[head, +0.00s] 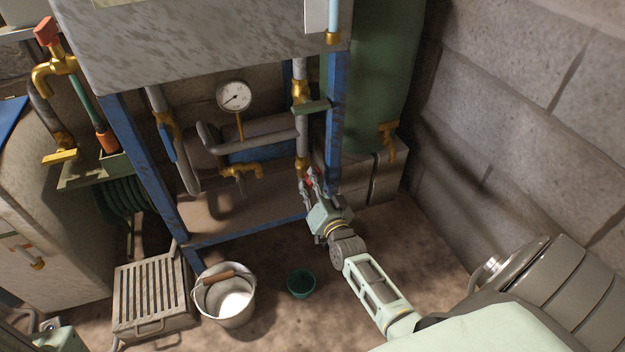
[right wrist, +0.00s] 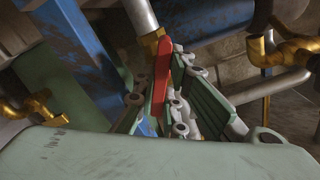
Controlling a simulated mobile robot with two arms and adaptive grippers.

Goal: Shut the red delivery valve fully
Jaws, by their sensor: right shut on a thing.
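The red valve lever (right wrist: 162,78) stands between the fingers of my right gripper (right wrist: 172,110) in the right wrist view. The gripper is shut on it. The lever's upper end is beside a brass fitting (right wrist: 152,40) on a grey pipe. In the head view my right gripper (head: 310,184) is at the foot of the vertical grey pipe, beside the blue frame leg, and covers most of the lever; only a little red (head: 307,182) shows. The brass fitting (head: 302,167) is just above it. My left gripper is not in view.
A blue frame leg (head: 335,130) stands close to the gripper. A brass tap (head: 240,172) and a pressure gauge (head: 234,96) are to the left. A white bucket (head: 224,297), a green pot (head: 301,282) and a slatted crate (head: 152,292) stand on the floor.

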